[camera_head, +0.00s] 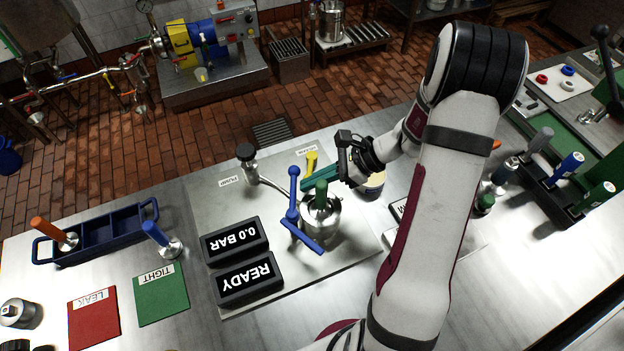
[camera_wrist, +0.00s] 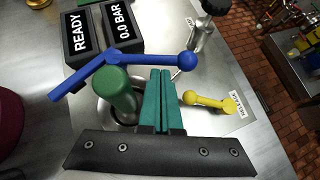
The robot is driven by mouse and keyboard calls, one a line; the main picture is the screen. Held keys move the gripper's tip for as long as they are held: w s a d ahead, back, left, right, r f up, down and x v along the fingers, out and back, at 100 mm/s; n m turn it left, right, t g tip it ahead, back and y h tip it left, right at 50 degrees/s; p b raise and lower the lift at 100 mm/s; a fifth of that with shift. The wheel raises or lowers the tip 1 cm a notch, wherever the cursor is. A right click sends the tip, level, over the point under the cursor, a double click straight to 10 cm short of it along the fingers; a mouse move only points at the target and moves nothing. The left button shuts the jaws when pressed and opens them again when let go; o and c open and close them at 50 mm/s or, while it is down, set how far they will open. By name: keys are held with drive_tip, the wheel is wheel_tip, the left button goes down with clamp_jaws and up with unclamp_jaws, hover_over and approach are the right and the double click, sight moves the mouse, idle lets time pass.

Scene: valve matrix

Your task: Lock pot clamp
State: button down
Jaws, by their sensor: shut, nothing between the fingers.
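The pot clamp has a blue lever (camera_head: 290,206) with a ball at its end. It also shows in the wrist view (camera_wrist: 138,61), crossing just beyond my fingertips. A green-handled valve (camera_head: 321,195) stands upright in the metal pot (camera_head: 324,222); its green top (camera_wrist: 115,88) is left of my fingers in the wrist view. My gripper (camera_head: 305,184) has teal fingers, shut and empty, to the right of the lever's ball in the head view. The fingers (camera_wrist: 160,74) point toward the lever in the wrist view. I cannot tell whether they touch it.
A yellow handle (camera_head: 311,161) is close behind my fingers. A black-knobbed pump valve (camera_head: 246,154) stands further left. The displays read 0.0 BAR (camera_head: 236,241) and READY (camera_head: 249,279). Red LEAK (camera_head: 94,319) and green TIGHT (camera_head: 161,294) mats and a blue rack (camera_head: 98,238) lie left.

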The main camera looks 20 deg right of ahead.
drive_tip(key=shift+w, duration=0.1)
idle(0.3)
drive_tip(key=shift+w+a+n+g, duration=0.15)
drive_tip(key=shift+n+g, duration=0.15)
drive_tip(key=shift+n, duration=0.1)
drive_tip(key=shift+w+a, duration=0.1)
drive_tip(key=a+n+g, duration=0.1)
drive_tip(key=n+g, duration=0.1)
drive_tip(key=w+a+n+g, duration=0.1)
drive_tip(key=n, duration=0.1)
drive_tip(key=w+a+n+g, duration=0.1)
drive_tip(key=n+g, duration=0.1)
drive_tip(key=shift+w+g+y, duration=0.1)
drive_tip(key=shift+g+y, duration=0.2)
drive_tip(key=a+n+g+h, duration=0.1)
drive_tip(key=a+n+g, duration=0.3)
drive_tip(key=n, duration=0.1)
drive_tip(key=shift+w+h, duration=0.15)
drive_tip(key=shift+h, duration=0.25)
drive_tip(key=shift+a, duration=0.1)
